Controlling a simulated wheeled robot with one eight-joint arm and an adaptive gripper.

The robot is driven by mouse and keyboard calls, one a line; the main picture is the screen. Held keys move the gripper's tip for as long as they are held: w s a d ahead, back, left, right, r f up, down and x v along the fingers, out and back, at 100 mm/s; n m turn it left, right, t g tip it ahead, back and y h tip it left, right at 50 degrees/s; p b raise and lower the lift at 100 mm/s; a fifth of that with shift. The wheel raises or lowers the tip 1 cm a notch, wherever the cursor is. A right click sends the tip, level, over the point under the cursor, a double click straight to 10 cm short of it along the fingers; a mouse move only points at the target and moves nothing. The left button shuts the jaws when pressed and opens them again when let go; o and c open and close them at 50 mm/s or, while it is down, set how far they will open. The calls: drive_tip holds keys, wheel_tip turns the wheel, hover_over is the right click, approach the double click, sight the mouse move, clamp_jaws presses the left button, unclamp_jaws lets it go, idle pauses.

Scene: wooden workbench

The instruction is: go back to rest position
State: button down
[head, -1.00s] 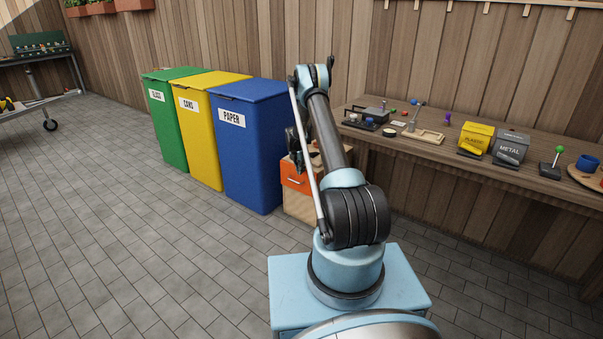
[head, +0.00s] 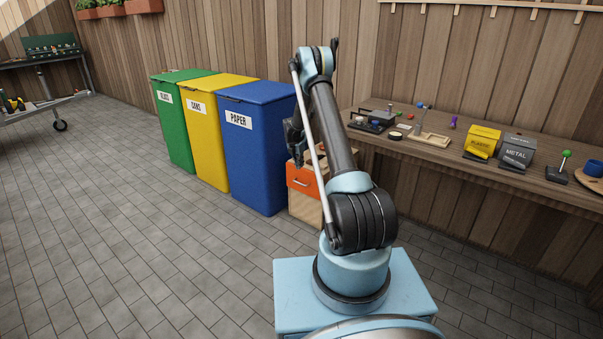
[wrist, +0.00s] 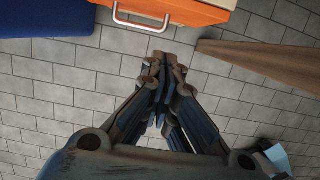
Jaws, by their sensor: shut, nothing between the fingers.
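My arm stands folded upward from my light-blue base, its upper link leaning toward the wooden wall. My gripper (head: 296,150) hangs down on the left side of the arm, in front of the blue bin and the orange-fronted drawer cabinet. In the wrist view my gripper (wrist: 165,72) is shut and empty, its fingertips together above the grey floor tiles. The fingertips show just below the silver handle of the orange drawer, apart from it as far as I can see.
Green (head: 176,130), yellow (head: 209,145) and blue (head: 254,165) bins stand left of the orange-fronted cabinet (head: 304,182). A wooden workbench (head: 440,160) with small objects runs along the wall at right. The tiled floor at left (head: 110,220) is clear.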

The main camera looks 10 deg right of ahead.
drive_tip(key=s+d+r+m, duration=0.1)
drive_tip(key=s+r+m, duration=0.1)
drive_tip(key=s+r, duration=0.35)
drive_tip(key=s+r+m, duration=0.2)
drive_tip(key=r, duration=0.6)
drive_tip(key=s+d+r+m, duration=0.1)
drive_tip(key=s+r+m, duration=0.1)
drive_tip(key=s+r, duration=0.35)
drive_tip(key=s+d+r+m+y, duration=0.15)
drive_tip(key=s+r+m, duration=0.55)
drive_tip(key=s+r, duration=0.85)
drive_tip(key=s+m, duration=0.7)
drive_tip(key=s, duration=1.4)
drive_tip(key=s+f+m, duration=0.3)
drive_tip(key=s+f, duration=0.1)
drive_tip(key=s, duration=0.4)
drive_tip(key=s+f+m, duration=0.3)
drive_tip(key=s+f, duration=0.2)
drive_tip(key=s, duration=0.4)
drive_tip(key=shift+s+d+m, duration=0.25)
drive_tip(key=shift+d+m, duration=0.15)
drive_tip(key=shift+d, duration=0.05)
drive_tip(key=shift+y, duration=0.25)
